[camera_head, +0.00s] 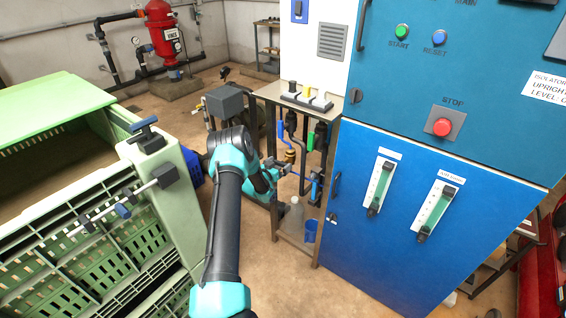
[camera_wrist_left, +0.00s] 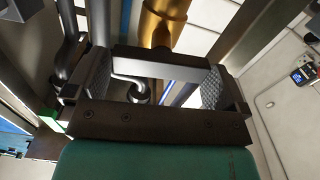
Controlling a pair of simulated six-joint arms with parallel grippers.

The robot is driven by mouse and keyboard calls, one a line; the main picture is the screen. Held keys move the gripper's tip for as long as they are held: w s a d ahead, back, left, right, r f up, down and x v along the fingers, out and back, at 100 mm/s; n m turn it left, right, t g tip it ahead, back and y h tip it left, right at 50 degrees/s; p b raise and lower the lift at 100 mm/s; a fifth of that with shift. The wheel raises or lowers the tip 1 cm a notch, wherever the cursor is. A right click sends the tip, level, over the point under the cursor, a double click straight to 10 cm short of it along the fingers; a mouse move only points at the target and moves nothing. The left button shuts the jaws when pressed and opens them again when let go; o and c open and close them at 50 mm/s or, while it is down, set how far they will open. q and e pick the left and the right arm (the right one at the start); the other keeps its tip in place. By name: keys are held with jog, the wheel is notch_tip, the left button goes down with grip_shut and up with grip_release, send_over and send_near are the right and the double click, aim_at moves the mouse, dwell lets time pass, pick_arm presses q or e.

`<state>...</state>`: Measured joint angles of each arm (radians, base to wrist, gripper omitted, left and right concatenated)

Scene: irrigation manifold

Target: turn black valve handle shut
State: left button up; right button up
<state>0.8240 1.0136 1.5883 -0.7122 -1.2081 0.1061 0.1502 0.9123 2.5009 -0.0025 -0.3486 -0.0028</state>
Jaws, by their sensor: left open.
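The black valve handle (camera_wrist_left: 160,57) shows in the left wrist view as a dark bar with a pale lit face, just below a brass valve body (camera_wrist_left: 160,28). My left gripper (camera_wrist_left: 155,88) is open, with one grey ridged pad near each end of the bar. I cannot tell whether the pads touch it. In the head view my left gripper (camera_head: 283,168) reaches in at the pipe stand beside the brass fitting (camera_head: 290,155). The handle is too small and covered to make out there. My right gripper is not in view.
The metal pipe stand (camera_head: 272,92) holds pipes and several coloured handles. A blue cabinet (camera_head: 400,235) stands close on the right. A green crate (camera_head: 165,165) stands left of my arm. A blue cup (camera_head: 310,231) sits low in the stand. The floor between is open.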

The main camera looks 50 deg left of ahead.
aim_at(280, 164)
pick_arm(q)
jog(key=shift+w+a, duration=0.15)
jog(key=shift+w, duration=0.6)
jog(key=shift+w+a, duration=0.15)
jog(key=shift+w, duration=0.6)
jog(key=c, duration=0.6)
jog(key=shift+m, duration=0.7)
jog(key=o, duration=0.6)
